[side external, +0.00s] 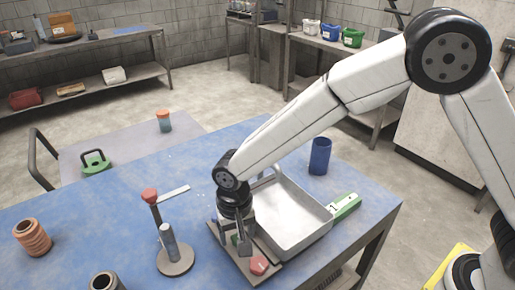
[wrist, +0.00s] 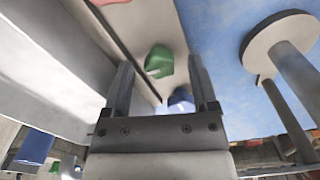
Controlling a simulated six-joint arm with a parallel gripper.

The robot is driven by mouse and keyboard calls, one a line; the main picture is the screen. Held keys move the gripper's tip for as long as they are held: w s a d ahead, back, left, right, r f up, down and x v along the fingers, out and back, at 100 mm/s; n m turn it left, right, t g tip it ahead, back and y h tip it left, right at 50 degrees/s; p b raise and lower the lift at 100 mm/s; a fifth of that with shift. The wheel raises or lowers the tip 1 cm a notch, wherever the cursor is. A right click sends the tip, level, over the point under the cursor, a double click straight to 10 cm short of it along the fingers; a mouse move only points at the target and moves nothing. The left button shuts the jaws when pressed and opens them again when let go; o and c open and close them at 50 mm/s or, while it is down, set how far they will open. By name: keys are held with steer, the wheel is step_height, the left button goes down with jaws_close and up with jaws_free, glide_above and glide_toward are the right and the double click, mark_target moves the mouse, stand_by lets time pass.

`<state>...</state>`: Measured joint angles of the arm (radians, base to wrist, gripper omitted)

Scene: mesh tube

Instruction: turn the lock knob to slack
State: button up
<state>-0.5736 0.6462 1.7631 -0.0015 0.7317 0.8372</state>
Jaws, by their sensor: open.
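A brown plate (side external: 232,256) lies on the blue table and carries a red knob (side external: 258,265) at its near end. In the wrist view a green knob (wrist: 159,61) and a blue knob (wrist: 181,99) stand along the plate, with part of the red one (wrist: 108,2) at the top edge. I cannot tell from the pictures which is the lock knob. My gripper (side external: 243,240) points down over the plate. In the wrist view my gripper (wrist: 162,66) is open, with the green knob showing between its fingers. Whether the fingers touch it is unclear.
A grey tray (side external: 303,240) stands close on the right of the plate. A round stand (side external: 175,261) with upright posts is close on the left. A blue cup (side external: 319,156) and a green-and-white block (side external: 345,206) are beyond the tray. The table's left middle is mostly clear.

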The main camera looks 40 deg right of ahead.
steer(key=shift+f, duration=0.1)
jaws_close()
steer(key=shift+n, duration=0.4)
steer(key=n, duration=1.2)
steer(key=shift+n, duration=0.3)
steer(key=n, duration=0.4)
steer(key=shift+n, duration=0.3)
